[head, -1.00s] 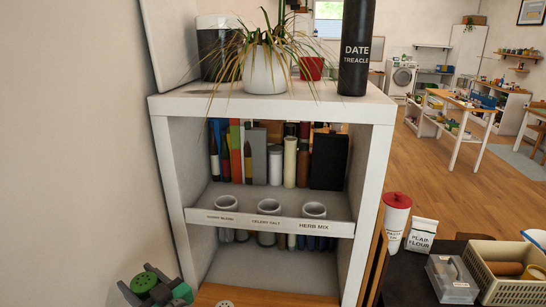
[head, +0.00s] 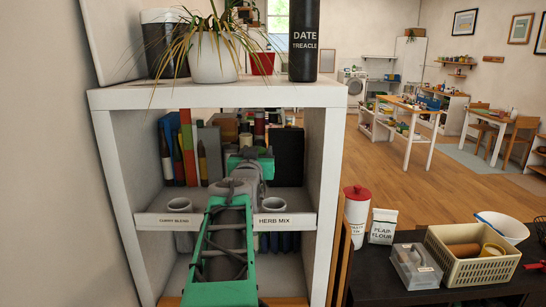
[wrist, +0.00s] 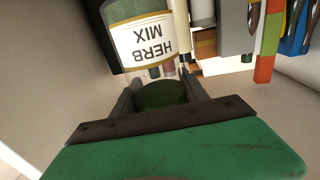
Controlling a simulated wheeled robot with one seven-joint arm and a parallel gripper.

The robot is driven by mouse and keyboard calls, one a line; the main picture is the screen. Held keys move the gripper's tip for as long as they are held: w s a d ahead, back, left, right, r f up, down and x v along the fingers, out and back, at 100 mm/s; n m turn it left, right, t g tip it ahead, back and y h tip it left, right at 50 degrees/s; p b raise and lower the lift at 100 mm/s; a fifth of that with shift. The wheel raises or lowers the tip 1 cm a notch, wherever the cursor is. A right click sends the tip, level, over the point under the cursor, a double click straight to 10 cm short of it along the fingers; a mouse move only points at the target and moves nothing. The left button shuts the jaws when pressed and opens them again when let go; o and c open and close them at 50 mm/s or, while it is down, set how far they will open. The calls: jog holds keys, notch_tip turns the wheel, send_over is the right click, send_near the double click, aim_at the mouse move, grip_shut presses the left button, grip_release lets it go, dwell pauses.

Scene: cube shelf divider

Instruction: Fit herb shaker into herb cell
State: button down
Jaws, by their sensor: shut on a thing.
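The herb shaker (wrist: 150,45) is a clear jar with a cream label reading HERB MIX, upside down in the wrist view. My gripper (wrist: 159,94) is shut on its dark green lid. In the head view my green gripper body (head: 252,160) is inside the upper shelf bay, above the label strip; the shaker is hidden there. The herb cell (head: 273,204) is a pale round holder behind the HERB MIX label, to the right of my arm. The shaker appears apart from it; its height above the cell cannot be told.
The CURRY BLEND holder (head: 183,205) is left of my arm, which hides the middle holder. Books and jars line the bay's back, including a dark box (head: 287,155). The white shelf unit (head: 311,180) closes in both sides. A plant pot (head: 213,57) and black bottle (head: 303,40) stand on top.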

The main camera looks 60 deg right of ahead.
jog(key=s+g, duration=0.1)
jog(key=s+d+r+m+g, duration=0.1)
jog(key=s, duration=0.1)
jog(key=s+d+m+g+h, duration=0.1)
jog(key=s, duration=0.1)
jog(key=shift+d+r, duration=0.25)
jog(key=shift+f+b, duration=0.15)
jog(key=shift+b, duration=0.45)
notch_tip(320, 180, down, 5)
jog(key=b, duration=0.6)
jog(key=shift+a+f, duration=0.1)
jog(key=shift+f, duration=0.05)
jog(key=shift+b, duration=0.8)
jog(key=shift+f+b, duration=2.45)
jog(key=shift+b, duration=0.05)
jog(key=c, duration=0.5)
grip_release()
